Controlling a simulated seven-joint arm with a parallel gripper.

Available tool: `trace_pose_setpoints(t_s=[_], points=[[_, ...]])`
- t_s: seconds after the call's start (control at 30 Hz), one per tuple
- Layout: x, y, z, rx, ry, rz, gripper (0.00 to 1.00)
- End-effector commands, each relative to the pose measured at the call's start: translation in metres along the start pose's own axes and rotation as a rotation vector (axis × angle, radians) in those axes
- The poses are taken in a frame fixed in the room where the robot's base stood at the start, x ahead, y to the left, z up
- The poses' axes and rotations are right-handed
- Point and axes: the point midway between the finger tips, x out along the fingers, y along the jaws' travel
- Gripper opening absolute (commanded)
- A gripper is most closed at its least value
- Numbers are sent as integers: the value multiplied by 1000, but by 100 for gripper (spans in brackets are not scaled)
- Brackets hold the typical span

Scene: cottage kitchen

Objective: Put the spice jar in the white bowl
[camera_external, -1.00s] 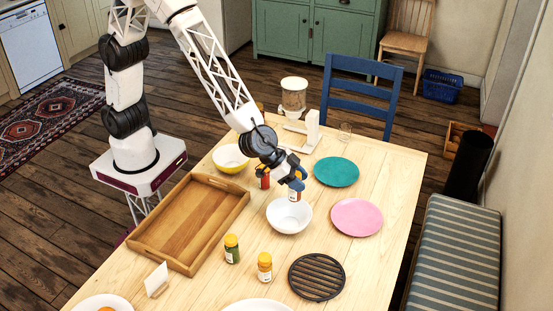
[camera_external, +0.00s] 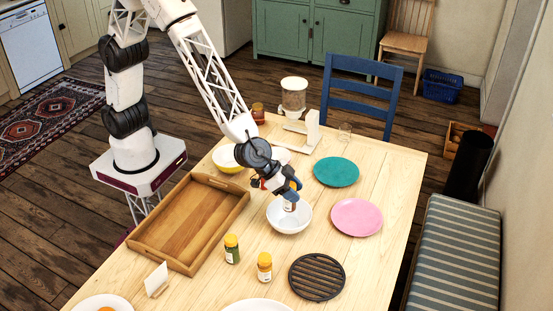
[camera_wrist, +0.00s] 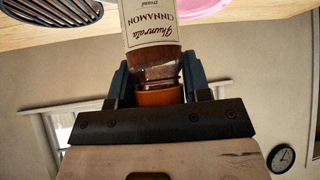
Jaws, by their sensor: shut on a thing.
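The spice jar (camera_wrist: 152,28) fills the top middle of the wrist view, with a pale label reading "CINNAMON", brown contents and an orange lid. My gripper (camera_wrist: 158,92) is shut on it at the lid end. In the external view my gripper (camera_external: 289,193) points down over the white bowl (camera_external: 290,225). The jar (camera_external: 290,206) shows below the fingers, its lower end within the bowl's outline. I cannot tell whether it touches the bowl's bottom.
A green-bodied jar (camera_external: 232,249) and another orange-lidded jar (camera_external: 264,267) stand nearer the front. A pink plate (camera_external: 357,217), a teal plate (camera_external: 336,172), a black trivet (camera_external: 317,277), a yellow bowl (camera_external: 225,159) and a wooden tray (camera_external: 190,221) surround the bowl.

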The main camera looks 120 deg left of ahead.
Motion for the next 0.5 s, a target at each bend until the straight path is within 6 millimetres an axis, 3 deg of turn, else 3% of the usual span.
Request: trace_pose_setpoints(t_s=[0.2,0.5], points=[[18,0,18,1,-1,-1,13],[22,0,22,0,1,-1,13]])
